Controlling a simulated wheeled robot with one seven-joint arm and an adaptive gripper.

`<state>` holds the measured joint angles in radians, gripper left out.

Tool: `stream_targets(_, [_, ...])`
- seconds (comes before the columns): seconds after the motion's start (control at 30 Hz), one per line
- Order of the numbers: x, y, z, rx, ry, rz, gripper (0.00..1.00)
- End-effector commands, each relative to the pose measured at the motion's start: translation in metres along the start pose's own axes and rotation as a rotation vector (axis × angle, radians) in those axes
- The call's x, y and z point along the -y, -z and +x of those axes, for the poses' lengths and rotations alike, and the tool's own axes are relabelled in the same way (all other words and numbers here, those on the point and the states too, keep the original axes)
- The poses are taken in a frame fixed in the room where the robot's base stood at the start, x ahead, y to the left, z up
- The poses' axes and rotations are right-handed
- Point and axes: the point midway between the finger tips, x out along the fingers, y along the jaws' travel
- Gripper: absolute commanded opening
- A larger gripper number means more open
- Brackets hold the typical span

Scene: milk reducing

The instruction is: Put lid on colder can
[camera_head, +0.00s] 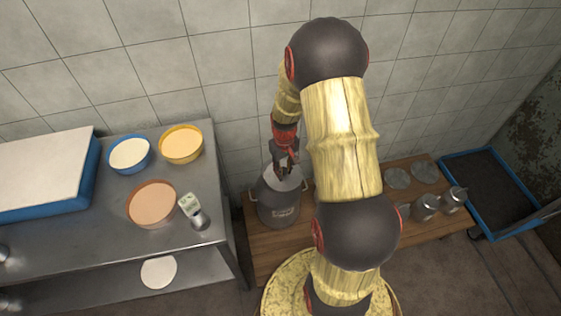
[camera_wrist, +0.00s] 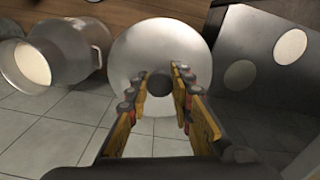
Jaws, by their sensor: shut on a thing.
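My gripper (camera_head: 285,163) reaches down over a grey metal can (camera_head: 278,211) on a wooden bench. In the wrist view my gripper (camera_wrist: 163,90) is shut on the dark knob of a pale round lid (camera_wrist: 158,50). The lid shows in the head view (camera_head: 287,181) at the can's mouth; I cannot tell whether it touches the rim. The lid hides what lies beneath it in the wrist view. Another open can (camera_wrist: 70,52) with pale milk inside stands to the left there. My arm hides part of the bench in the head view. Which can is colder does not show.
A steel table (camera_head: 75,233) at left holds a blue bowl (camera_head: 129,155), a yellow bowl (camera_head: 181,144), a brown bowl (camera_head: 152,204) and a small display device (camera_head: 190,205). Small metal vessels (camera_head: 426,207) stand right on the bench, near a blue-rimmed tray (camera_head: 490,190). A tiled wall stands close behind.

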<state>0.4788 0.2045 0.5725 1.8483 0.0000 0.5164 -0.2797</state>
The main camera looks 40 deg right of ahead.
Motion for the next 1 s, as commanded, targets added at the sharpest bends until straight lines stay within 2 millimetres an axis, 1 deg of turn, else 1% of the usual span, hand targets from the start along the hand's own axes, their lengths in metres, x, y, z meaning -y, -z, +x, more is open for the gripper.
stream_targets(0.03, [0.002, -0.008, -0.006, -0.001, 0.0, 0.0, 0.0])
stream_targets(0.2, [0.007, -0.026, -0.013, -0.001, 0.0, 0.0, 0.0])
stream_targets(0.43, [0.01, -0.038, -0.02, 0.002, 0.001, -0.001, 0.0])
stream_targets(0.57, [0.013, -0.046, -0.018, 0.003, 0.001, -0.002, 0.0])
stream_targets(0.67, [0.012, -0.039, -0.014, 0.003, 0.001, -0.003, 0.0])
stream_targets(0.77, [0.008, -0.024, -0.008, 0.003, 0.001, -0.005, 0.0])
stream_targets(1.0, [-0.003, 0.021, 0.01, 0.001, 0.0, -0.008, 0.0])
